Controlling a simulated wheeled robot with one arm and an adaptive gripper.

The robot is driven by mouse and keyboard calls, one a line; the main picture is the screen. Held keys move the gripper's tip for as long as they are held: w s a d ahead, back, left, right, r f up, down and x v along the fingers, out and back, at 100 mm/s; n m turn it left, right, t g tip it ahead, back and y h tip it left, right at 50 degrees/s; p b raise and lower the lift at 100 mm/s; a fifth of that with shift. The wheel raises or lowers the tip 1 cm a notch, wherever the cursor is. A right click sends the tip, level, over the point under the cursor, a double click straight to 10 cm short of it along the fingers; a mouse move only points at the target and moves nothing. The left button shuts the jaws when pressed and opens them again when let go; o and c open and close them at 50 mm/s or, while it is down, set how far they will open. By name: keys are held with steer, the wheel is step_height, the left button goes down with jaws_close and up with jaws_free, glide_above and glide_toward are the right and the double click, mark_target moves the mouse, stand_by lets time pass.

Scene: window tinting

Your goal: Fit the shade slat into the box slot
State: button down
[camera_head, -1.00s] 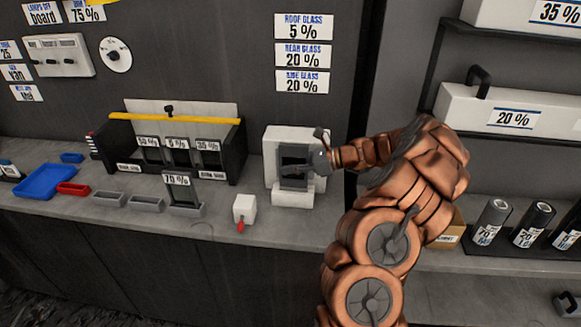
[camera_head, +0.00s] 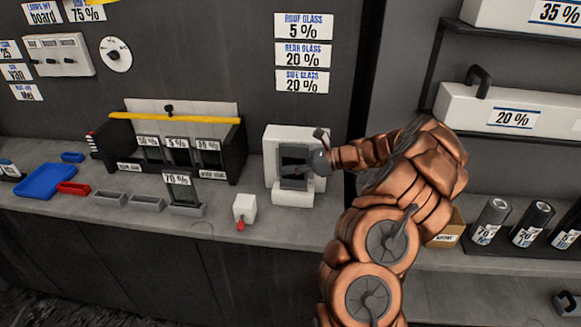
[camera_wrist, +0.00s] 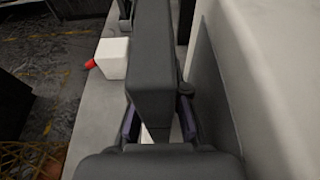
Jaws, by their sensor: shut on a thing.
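My gripper (camera_head: 297,169) is shut on a dark grey shade slat (camera_wrist: 153,50), which stands out between the two fingers in the wrist view, where my gripper (camera_wrist: 160,120) also shows. In the head view the slat (camera_head: 294,153) is upright, right in front of the white box unit (camera_head: 273,150). Whether it touches the unit cannot be told. The black slotted box (camera_head: 232,165) stands to the left, with several labelled slats in its compartments. A dark slat marked 70 % (camera_head: 181,190) stands upright in a small grey holder in front of it. No label shows on the held slat.
A small white block with a red tip (camera_head: 244,208) stands left of the white unit; it also shows in the wrist view (camera_wrist: 113,58). Grey trays (camera_head: 147,204) and a blue tray (camera_head: 45,181) lie farther left. Film rolls (camera_head: 491,220) stand on the right.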

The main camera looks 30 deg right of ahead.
mark_target(291, 186)
steer(key=shift+f+b, duration=1)
steer(key=shift+f, duration=1.65)
steer(key=c, duration=1.1)
jaws_free()
steer(key=shift+d, duration=0.1)
steer(key=v, duration=1.2)
